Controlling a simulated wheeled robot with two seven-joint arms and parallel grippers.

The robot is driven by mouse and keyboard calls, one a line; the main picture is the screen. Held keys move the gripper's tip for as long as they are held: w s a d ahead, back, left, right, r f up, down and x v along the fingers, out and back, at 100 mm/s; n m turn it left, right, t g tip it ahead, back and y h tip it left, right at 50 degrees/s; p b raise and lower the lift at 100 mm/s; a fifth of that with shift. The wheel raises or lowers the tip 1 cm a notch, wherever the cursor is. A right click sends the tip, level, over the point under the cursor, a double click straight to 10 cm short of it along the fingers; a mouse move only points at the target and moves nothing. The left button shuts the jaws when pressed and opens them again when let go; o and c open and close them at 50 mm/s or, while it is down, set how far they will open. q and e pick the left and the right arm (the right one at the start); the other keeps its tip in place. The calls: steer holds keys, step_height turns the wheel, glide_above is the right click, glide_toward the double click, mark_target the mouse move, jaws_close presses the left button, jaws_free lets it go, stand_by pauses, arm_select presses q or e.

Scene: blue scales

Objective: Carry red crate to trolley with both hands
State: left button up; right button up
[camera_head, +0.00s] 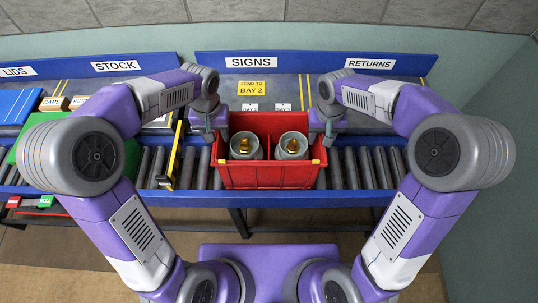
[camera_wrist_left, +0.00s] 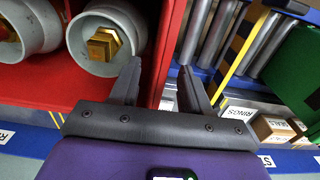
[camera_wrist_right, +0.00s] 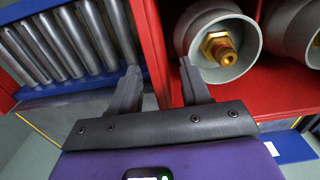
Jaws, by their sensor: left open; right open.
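The red crate (camera_head: 270,178) sits on the roller conveyor in the middle of the head view. It holds two grey cylinders (camera_head: 243,147) (camera_head: 292,147) with brass fittings. My left gripper (camera_head: 214,138) is at the crate's left side; in the left wrist view its open fingers (camera_wrist_left: 163,78) lie either side of the crate's wall. My right gripper (camera_head: 325,138) is at the right side; in the right wrist view its open fingers (camera_wrist_right: 157,77) lie either side of the opposite wall. Whether either finger touches the wall is unclear. No trolley is in view.
The roller conveyor (camera_head: 350,168) runs left and right of the crate. A yellow-and-black striped bar (camera_head: 172,152) crosses it at left. A green bin (camera_head: 40,125) and small boxes (camera_head: 54,103) stand further left. A blue-edged shelf with a SIGNS label (camera_head: 251,62) lies behind.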

arm_select(q)
jaws_close()
arm_select(e)
jaws_close()
arm_select(q)
steer(key=shift+w+r, duration=0.1)
arm_select(e)
steer(key=shift+w+r, duration=0.1)
steer(key=shift+r, duration=0.05)
stand_by(0.9)
